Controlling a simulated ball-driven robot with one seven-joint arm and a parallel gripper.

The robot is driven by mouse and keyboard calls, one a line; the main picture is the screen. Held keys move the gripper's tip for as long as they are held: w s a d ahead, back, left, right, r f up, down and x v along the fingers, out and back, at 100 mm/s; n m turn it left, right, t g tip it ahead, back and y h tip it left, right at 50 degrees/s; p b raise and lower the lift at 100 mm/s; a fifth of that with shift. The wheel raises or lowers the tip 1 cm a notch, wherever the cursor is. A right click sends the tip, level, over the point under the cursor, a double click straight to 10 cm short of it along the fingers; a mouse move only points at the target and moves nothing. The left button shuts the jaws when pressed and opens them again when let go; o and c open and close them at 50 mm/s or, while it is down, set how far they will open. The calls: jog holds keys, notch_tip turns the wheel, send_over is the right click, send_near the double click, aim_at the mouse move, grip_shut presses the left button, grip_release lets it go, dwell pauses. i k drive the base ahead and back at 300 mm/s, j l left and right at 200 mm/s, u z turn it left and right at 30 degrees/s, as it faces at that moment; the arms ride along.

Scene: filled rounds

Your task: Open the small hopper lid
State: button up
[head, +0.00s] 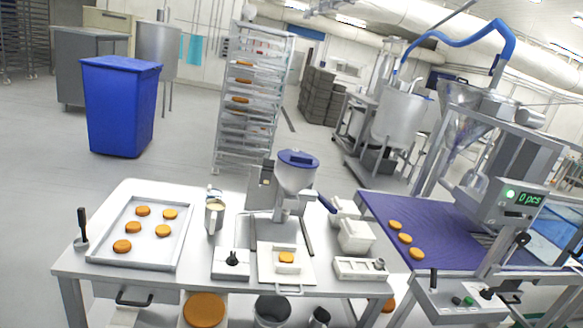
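The small hopper (293,180) is a metal funnel on a stand at the back middle of the white table. Its blue lid (298,158) lies flat on the top and looks closed. A small light detail shows on the lid's top, too small to make out. Below the hopper, a white board (268,272) holds a small block with an orange-brown round (286,257) on it. My gripper is not in view, so its distance from the lid does not show.
A tray (180,250) with several rounds lies on the table's left. A jug (214,216) and white tubs (355,237) flank the hopper. A purple conveyor (450,240) stands right, a rack (240,125) and blue bin (122,110) behind.

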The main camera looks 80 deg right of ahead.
aim_at(294, 158)
jog(key=z, duration=2.3)
jog(key=i+j, duration=0.2)
jog(key=i, duration=0.3)
jog(key=i+j, duration=0.15)
jog(key=i, duration=0.35)
jog(key=i+j, duration=0.2)
jog(key=i, duration=0.3)
jog(key=i+j, duration=0.15)
jog(key=i, duration=0.35)
jog(key=i+j, duration=0.2)
jog(key=i, duration=0.3)
